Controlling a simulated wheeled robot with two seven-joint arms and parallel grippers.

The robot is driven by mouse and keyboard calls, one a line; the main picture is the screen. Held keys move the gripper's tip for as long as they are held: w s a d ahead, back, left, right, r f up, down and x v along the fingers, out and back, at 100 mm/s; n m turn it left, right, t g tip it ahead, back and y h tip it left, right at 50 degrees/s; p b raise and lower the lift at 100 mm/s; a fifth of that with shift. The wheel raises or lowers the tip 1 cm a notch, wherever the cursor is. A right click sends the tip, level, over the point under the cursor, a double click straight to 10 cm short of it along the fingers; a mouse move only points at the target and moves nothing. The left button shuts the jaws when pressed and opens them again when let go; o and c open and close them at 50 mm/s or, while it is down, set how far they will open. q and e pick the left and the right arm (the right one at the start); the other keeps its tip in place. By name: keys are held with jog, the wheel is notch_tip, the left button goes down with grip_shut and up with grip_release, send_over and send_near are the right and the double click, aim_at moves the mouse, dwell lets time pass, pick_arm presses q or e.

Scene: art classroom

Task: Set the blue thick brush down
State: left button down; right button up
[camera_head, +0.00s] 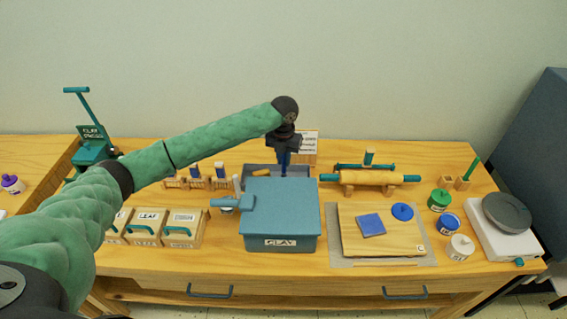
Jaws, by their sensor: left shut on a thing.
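My left gripper (284,148) points downward near the back of the table, behind the blue clay box (282,205). It is shut on the blue thick brush (283,160), which hangs roughly upright below the fingers. The brush is over or in a grey-blue tray (248,170) behind the clay box. The box hides the brush's lower end, so I cannot tell whether it touches the tray. My right gripper is not in view.
The lidded clay box stands in front of the tray. A small sign (309,143) stands behind it. A rolling pin (370,177) rests on supports to the right. A wooden board (350,235) with blue pieces lies front right. Labelled boxes (183,228) stand front left.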

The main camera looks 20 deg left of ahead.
aim_at(284, 173)
pick_arm(q)
jog(key=shift+f+p, duration=0.45)
jog(key=shift+f, duration=1.05)
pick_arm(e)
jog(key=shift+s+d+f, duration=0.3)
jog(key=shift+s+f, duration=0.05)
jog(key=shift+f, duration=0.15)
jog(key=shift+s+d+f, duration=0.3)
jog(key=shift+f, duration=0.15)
pick_arm(q)
jog(key=shift+f, duration=0.15)
jog(key=c, duration=1.4)
grip_release()
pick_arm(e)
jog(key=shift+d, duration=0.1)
pick_arm(q)
jog(key=shift+r, duration=0.2)
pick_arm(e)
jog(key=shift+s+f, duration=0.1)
